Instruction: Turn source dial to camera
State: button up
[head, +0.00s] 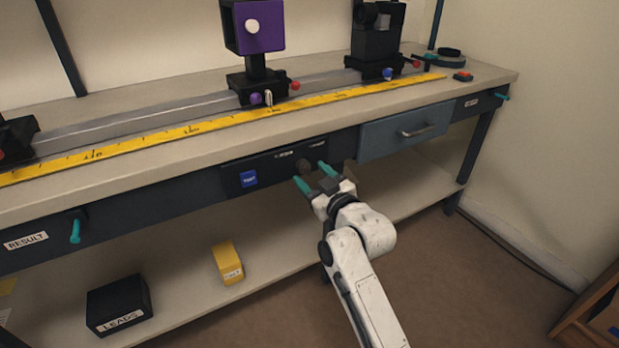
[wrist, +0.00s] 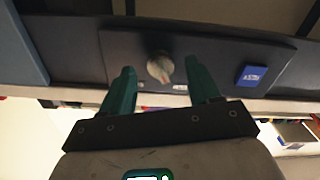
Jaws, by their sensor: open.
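The source dial (head: 304,166) is a small dark round knob on the black panel (head: 232,181) along the bench's front edge. In the wrist view the dial (wrist: 160,66) shows as a grey-brown knob with a lighter pointer-like face, between and beyond my fingertips. My gripper (head: 313,174) is open, with its two teal fingers pointing at the panel on either side of the dial. In the wrist view my gripper (wrist: 160,80) holds nothing. I cannot tell whether the fingertips reach past the dial's face. Small white labels (head: 285,153) by the dial are too small to read.
A blue-grey drawer (head: 408,130) with a handle is to the right. Above are a rail with a purple box (head: 258,27) and a yellow ruler (head: 210,124). A lower shelf holds a LEADS box (head: 119,305) and a yellow block (head: 228,263).

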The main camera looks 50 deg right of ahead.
jog(key=shift+x, duration=0.9)
jog(key=c, duration=1)
